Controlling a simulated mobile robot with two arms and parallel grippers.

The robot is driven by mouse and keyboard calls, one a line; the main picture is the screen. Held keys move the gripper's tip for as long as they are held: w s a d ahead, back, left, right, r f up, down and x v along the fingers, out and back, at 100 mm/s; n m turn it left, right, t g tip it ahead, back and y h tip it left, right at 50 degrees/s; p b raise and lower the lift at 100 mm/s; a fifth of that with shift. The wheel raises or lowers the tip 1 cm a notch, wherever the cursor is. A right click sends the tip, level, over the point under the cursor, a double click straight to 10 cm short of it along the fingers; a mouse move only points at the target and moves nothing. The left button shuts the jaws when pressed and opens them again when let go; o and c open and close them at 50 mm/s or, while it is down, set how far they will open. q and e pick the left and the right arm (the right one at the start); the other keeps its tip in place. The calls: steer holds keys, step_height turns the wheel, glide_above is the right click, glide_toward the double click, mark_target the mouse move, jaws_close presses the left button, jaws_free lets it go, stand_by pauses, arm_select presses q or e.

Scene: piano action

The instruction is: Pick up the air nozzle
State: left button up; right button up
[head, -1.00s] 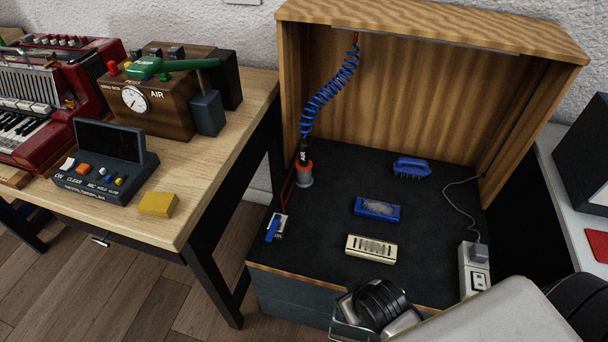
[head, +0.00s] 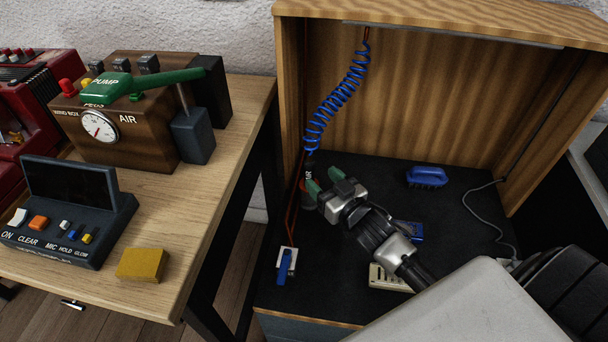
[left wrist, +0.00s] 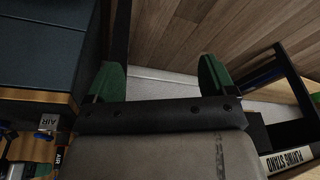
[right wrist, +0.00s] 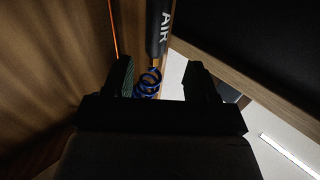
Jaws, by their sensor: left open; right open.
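The air nozzle (head: 308,172) is a dark cylinder marked AIR, upright at the back left of the dark booth floor, under a blue coiled hose (head: 335,100). Its lower part and the holder around its base are partly hidden by my right gripper (head: 323,182). That gripper is open and its fingertips are just right of the nozzle. In the right wrist view the nozzle (right wrist: 158,30) lies beyond the open fingers, roughly in line with the gap between them; I see no contact. My left gripper (left wrist: 160,68) is open and empty, outside the head view.
The wooden booth wall (head: 440,110) stands behind and right. A blue brush (head: 427,176), a blue box and a cream box (head: 385,278) lie on the floor, partly behind my arm. A small white-and-blue switch (head: 286,264) sits front left. The wooden table (head: 215,225) is at left.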

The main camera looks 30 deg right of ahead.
mark_target(305, 163)
steer(key=w, duration=0.3)
steer(key=shift+a+f, duration=0.1)
steer(key=shift+a, duration=0.1)
steer(key=shift+w+f+b, duration=0.1)
steer(key=shift+w+b, duration=0.2)
steer(key=w, duration=0.2)
steer(key=w+f+b, duration=0.1)
steer(key=w, duration=0.1)
steer(key=shift+w, duration=0.15)
steer(key=shift+w+a, duration=0.1)
steer(key=shift+w, duration=0.15)
arm_select(q)
steer(key=v, duration=0.3)
steer(key=shift+s+a+r, duration=0.1)
steer(key=shift+s+r, duration=0.1)
steer(key=shift+s, duration=0.05)
arm_select(e)
steer(key=shift+r, duration=0.1)
steer(key=shift+c, duration=0.5)
jaws_close()
